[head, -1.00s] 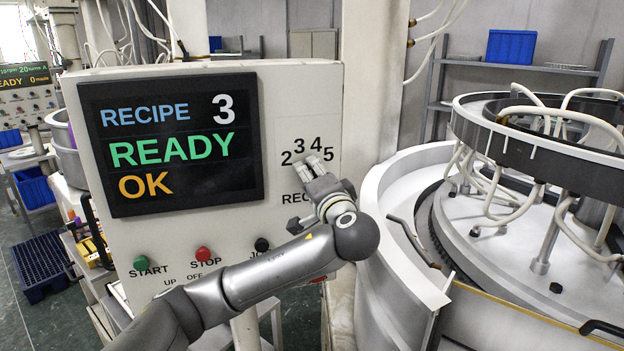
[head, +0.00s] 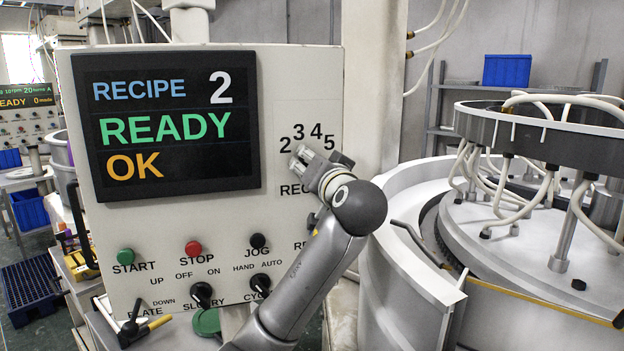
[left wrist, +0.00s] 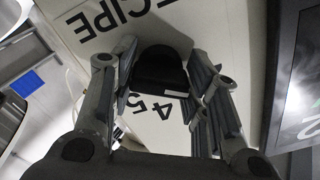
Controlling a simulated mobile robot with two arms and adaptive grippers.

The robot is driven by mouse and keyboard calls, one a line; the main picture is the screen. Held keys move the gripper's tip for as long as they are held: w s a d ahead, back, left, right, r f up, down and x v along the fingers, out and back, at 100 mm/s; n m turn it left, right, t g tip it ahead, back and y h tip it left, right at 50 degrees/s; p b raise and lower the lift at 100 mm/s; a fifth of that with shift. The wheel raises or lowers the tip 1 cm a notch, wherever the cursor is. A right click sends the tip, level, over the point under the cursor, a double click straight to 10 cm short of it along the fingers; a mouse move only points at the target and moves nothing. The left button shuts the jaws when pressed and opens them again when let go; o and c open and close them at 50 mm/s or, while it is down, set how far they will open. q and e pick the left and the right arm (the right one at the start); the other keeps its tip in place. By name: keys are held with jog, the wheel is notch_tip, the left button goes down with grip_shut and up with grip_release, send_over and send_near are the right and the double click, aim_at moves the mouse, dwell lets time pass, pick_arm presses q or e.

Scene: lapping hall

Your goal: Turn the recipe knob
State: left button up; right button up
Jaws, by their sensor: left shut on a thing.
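The recipe knob is black and shows between the fingers in the left wrist view (left wrist: 160,68). In the head view my gripper hides most or all of it, below the dial numbers 2 to 5 (head: 307,137). My left gripper (head: 312,160) is at the dial on the right of the control panel (head: 225,222). In the left wrist view its fingers (left wrist: 160,85) stand on either side of the knob, shut on it. The display (head: 165,125) reads RECIPE 2, READY, OK. My right gripper is not in view.
Below the display are a green START button (head: 125,256), a red STOP button (head: 193,247) and a black JOG button (head: 257,240). Several other switches sit lower, near my arm. A large round lapping machine (head: 400,215) stands close on the right.

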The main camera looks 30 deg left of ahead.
pick_arm(q)
jog(key=shift+f+n+b, duration=0.1)
jog(key=shift+n+b, duration=0.2)
jog(key=shift+n, duration=0.1)
jog(key=o, duration=1)
jog(key=shift+d, duration=0.1)
jog(key=v, duration=1.2)
